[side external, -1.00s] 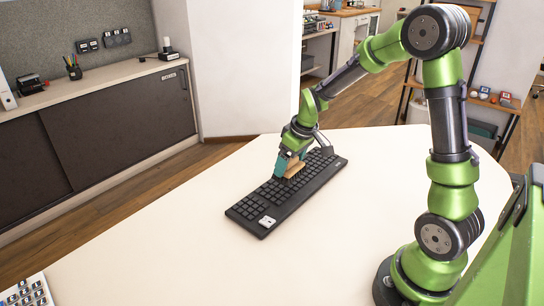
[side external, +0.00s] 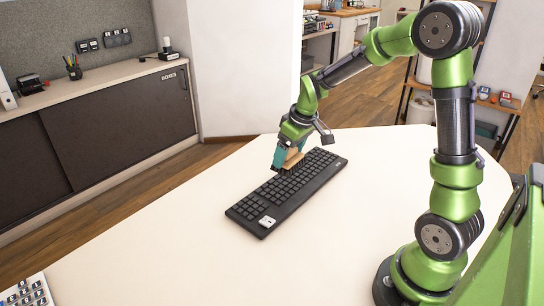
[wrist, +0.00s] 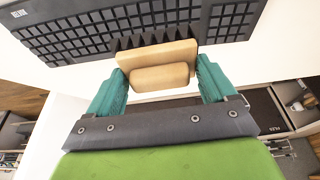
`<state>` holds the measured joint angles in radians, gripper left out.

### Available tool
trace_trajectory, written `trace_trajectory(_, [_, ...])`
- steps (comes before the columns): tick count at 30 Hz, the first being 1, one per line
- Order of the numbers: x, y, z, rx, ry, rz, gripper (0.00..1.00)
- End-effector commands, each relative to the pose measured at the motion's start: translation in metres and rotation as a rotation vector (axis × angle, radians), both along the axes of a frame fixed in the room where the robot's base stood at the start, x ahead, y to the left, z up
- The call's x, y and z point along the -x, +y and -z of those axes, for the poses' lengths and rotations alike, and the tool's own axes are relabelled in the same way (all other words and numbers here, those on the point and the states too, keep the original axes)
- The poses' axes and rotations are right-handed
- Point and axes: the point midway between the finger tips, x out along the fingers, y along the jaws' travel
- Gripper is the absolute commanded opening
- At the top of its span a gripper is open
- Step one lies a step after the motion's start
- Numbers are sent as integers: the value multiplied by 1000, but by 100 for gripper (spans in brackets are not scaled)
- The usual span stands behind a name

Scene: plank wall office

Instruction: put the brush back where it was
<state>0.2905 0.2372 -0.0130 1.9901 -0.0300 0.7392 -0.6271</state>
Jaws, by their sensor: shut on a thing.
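The brush has a tan wooden body (wrist: 158,62) with dark bristles (wrist: 152,38) that show in the wrist view. My gripper (wrist: 160,80) is shut on the brush, with one teal finger on each side of the wood. In the side external view, my gripper (side external: 287,157) holds the brush (side external: 293,157) at the far long edge of the black keyboard (side external: 285,192). In the wrist view the bristles overlap the edge of the keyboard (wrist: 75,42). I cannot tell whether they touch it.
The keyboard lies on a cream table (side external: 180,240). A white pad with dark keys (side external: 27,291) is at the front left corner. The table to the left and in front of the keyboard is clear.

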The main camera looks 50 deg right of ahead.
Motion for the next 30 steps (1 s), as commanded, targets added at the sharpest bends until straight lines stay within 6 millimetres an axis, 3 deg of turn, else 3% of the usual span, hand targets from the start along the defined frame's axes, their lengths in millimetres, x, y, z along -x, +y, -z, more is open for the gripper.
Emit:
trace_trajectory(6, [-1, 55, 33, 0, 39, -84, 56])
trace_trajectory(10, [0, 76, 53, 5, 29, -54, 56])
trace_trajectory(16, [-24, 70, 56, 1, -4, 16, 56])
trace_trajectory(30, [-135, 60, 67, 2, -3, 15, 56])
